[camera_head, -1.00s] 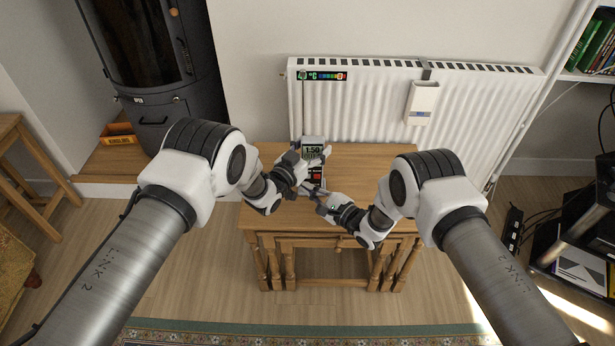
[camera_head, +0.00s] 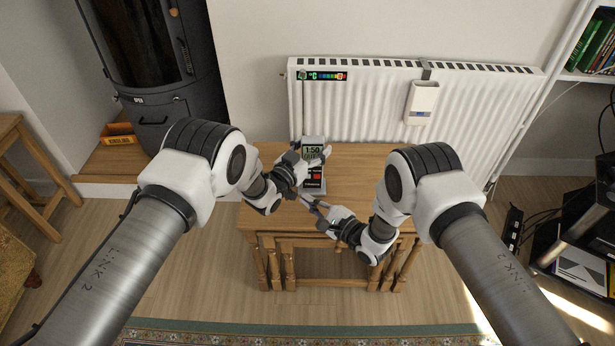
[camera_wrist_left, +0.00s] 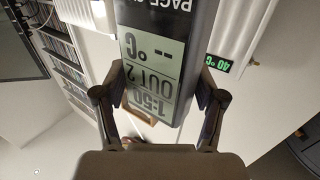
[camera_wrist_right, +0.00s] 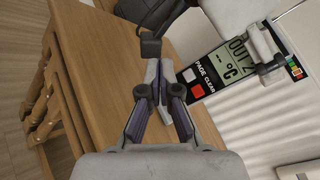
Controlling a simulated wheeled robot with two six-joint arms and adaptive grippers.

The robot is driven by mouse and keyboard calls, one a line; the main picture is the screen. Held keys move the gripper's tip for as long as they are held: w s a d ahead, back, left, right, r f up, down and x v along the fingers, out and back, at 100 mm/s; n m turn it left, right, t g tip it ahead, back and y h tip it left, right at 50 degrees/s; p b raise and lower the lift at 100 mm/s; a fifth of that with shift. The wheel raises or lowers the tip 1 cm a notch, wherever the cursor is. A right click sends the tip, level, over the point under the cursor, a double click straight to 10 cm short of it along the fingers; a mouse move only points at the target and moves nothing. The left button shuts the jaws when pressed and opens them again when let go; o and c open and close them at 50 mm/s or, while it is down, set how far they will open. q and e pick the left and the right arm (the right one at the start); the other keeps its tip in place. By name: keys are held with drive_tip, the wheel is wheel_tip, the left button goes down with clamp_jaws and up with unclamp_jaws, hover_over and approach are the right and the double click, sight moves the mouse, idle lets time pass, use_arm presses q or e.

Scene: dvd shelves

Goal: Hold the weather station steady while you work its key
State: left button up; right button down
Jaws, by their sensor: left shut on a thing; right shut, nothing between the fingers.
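The weather station (camera_head: 315,176) stands upright on the wooden table, a dark unit with a grey screen on a pale foot. My left gripper (camera_head: 309,160) is shut on its upper part, with a finger on each side of the screen (camera_wrist_left: 155,65). The screen reads 1:50, OUT 2 and "-- °C". In the right wrist view, a white key (camera_wrist_right: 188,75) sits by the word PAGE and a red key (camera_wrist_right: 197,91) by CLEAR. My right gripper (camera_wrist_right: 158,75) is shut and empty, in front of the station and apart from the keys.
The wooden table (camera_head: 372,175) has bare room to the right of the station. A white radiator (camera_head: 375,110) stands behind it, with a coloured temperature strip (camera_head: 322,76) and a small white box (camera_head: 421,103). A black stove (camera_head: 160,80) is at the left.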

use_arm(q)
drive_tip(key=o, duration=1.6)
use_arm(e)
drive_tip(key=s+d, duration=0.1)
drive_tip(key=s+d+f, duration=0.1)
drive_tip(key=s+d, duration=0.1)
drive_tip(key=shift+s+d+f, duration=0.2)
drive_tip(key=shift+d+f, duration=0.1)
drive_tip(key=shift+d, duration=0.05)
